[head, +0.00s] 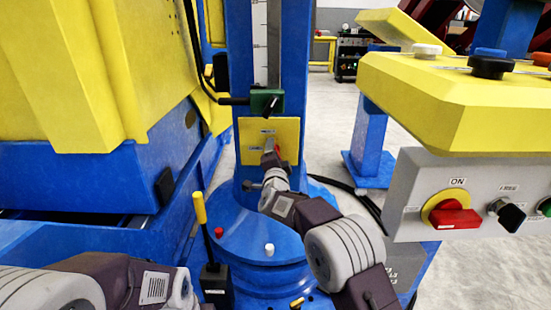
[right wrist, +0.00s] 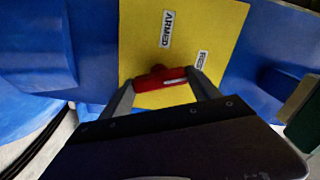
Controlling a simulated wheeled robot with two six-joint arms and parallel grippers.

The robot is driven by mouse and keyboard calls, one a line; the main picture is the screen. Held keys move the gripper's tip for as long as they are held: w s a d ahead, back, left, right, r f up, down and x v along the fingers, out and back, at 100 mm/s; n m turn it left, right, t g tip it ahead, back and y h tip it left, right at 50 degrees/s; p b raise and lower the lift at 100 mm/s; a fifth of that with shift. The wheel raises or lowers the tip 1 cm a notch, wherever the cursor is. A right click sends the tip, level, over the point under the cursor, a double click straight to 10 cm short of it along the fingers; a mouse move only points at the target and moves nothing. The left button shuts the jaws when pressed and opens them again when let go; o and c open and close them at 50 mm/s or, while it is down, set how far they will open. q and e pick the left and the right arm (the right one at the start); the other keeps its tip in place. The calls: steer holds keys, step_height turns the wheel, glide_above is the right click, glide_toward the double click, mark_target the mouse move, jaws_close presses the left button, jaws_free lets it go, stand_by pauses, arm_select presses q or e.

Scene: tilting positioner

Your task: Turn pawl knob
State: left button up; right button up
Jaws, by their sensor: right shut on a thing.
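The pawl knob is a red bar-shaped knob (right wrist: 158,79) on a yellow plate (right wrist: 195,25) in the right wrist view. The plate carries the labels ARMED and REST; the knob lies below them in that view. My right gripper (right wrist: 161,83) is shut on the knob, one finger on each end of it. In the head view the yellow plate (head: 285,130) is on the front of the blue column, and my right gripper (head: 272,154) reaches it and covers most of the knob. Only my left arm shows at the lower left; its gripper is out of view.
A green block with a black lever (head: 266,101) sits just above the plate. A yellow-handled lever (head: 200,209) stands at the lower left. A yellow-topped control box (head: 450,95) with a red ON switch (head: 455,216) is at the right. Open floor lies behind it.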

steer(key=shift+f+m, duration=0.1)
steer(key=shift+m, duration=0.2)
stand_by(0.4)
steer(key=o, duration=1.4)
steer(key=s+p, duration=0.2)
steer(key=s, duration=0.7)
steer(key=shift+p, duration=0.4)
